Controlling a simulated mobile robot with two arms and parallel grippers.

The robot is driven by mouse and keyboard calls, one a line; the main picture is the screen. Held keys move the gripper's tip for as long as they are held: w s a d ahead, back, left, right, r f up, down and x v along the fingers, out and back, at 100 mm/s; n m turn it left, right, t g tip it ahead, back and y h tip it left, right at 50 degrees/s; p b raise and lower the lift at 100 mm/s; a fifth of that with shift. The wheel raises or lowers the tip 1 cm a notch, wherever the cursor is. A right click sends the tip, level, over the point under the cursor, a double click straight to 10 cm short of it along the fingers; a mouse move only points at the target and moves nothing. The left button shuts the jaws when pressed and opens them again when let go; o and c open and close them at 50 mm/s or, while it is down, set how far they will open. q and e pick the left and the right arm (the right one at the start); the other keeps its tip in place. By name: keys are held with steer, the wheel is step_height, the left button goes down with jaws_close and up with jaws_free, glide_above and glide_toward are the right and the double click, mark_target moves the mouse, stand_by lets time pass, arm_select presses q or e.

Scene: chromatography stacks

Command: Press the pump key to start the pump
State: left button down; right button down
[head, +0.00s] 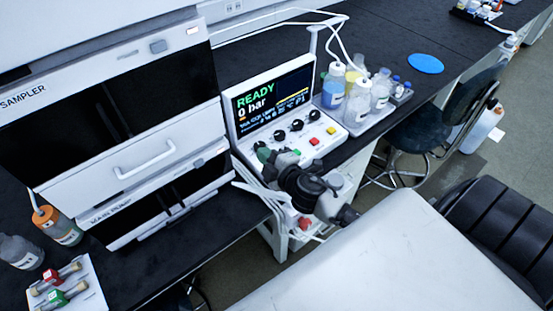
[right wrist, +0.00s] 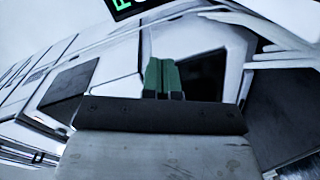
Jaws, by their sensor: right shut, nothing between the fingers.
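The pump control console (head: 243,133) is white with a sloped panel, and its screen (head: 272,98) reads READY and 0 bar. A row of black knobs runs across the panel. A red key (head: 315,142) and a yellow key (head: 331,131) are at its right side. I cannot read which key is the pump key. My right gripper (head: 264,153) is at the left front of the panel and covers part of it. Its green fingertips (right wrist: 162,76) are together and empty in the right wrist view. Whether they touch the panel cannot be told. My left gripper is out of view.
The white sampler and main pump stack (head: 130,185) stands left of the console. Bottles stand in a white tray (head: 358,125) to its right.

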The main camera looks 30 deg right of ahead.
step_height(320, 180, up, 4)
steer(key=w+a+n+g+y, duration=0.1)
steer(key=w+a+n+y, duration=0.15)
steer(key=n+y, duration=0.5)
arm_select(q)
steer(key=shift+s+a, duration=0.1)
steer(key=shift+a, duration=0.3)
arm_select(e)
steer(key=d+f+n+g+h, duration=0.2)
steer(key=d+n+g, duration=0.6)
steer(key=n, duration=0.5)
steer(key=shift+w+d+f+g+h, duration=0.15)
steer(key=shift+w+d+g+h, duration=0.15)
steer(key=shift+g+h, duration=0.15)
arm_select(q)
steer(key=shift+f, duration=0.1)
arm_select(e)
steer(key=shift+a, duration=0.1)
